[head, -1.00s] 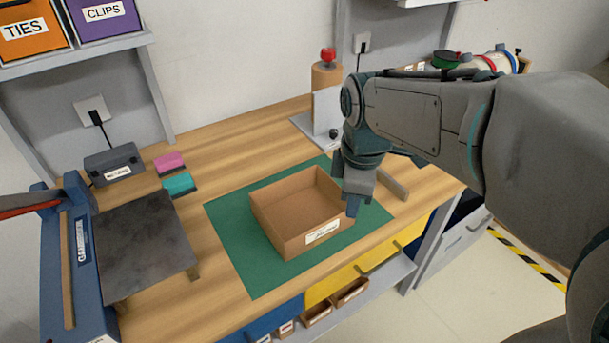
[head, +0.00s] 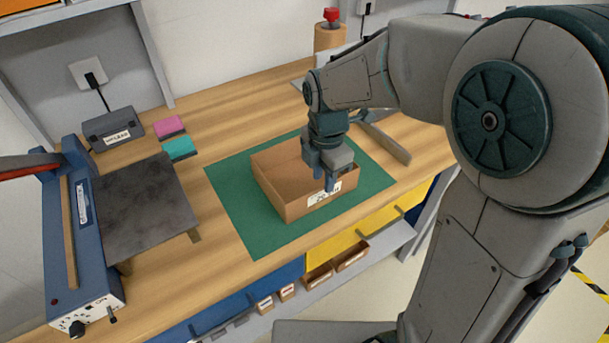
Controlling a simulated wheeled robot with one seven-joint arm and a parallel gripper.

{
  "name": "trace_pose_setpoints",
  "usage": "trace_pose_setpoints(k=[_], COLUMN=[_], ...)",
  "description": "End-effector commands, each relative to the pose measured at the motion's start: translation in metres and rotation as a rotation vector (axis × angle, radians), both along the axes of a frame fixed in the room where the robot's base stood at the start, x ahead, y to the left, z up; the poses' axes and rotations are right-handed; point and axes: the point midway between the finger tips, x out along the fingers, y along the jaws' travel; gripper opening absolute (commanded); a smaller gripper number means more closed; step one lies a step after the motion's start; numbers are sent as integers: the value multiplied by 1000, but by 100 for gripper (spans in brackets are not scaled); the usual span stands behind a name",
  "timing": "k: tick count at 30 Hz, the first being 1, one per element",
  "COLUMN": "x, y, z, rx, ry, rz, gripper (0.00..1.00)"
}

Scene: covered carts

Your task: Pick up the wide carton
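The wide carton (head: 283,197) is an open-topped brown box with a white label on its front wall. It sits on a green mat (head: 237,225) on the wooden workbench. My gripper (head: 324,184) points down over the right part of the carton, near its front right wall and the label. It partly hides the carton's right side. The fingers look apart, but I cannot tell whether they touch the carton's wall.
A blue sealing machine (head: 68,225) with a dark plate (head: 145,205) stands at the left. Pink (head: 170,126) and teal (head: 180,149) blocks and a grey box (head: 113,129) lie behind.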

Motion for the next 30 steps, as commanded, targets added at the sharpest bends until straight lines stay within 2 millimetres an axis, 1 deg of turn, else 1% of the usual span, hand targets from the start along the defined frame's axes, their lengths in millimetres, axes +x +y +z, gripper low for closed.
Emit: trace_pose_setpoints(k=[5, 12, 15, 22, 25, 26, 30], x=[0, 0, 1, 1, 1, 1, 1], y=[-1, -3, -3, -3, -3, -3, -3], z=[-13, -49, -55, -55, -55, -55, -55], rx=[-1, -2, -1, 0, 0, 0, 0], ry=[3, 2, 1, -1, -1, -1, -2], rz=[-1, 0, 0, 0, 0, 0, 0], gripper=[29, 29, 29, 29, 1, 0, 0])
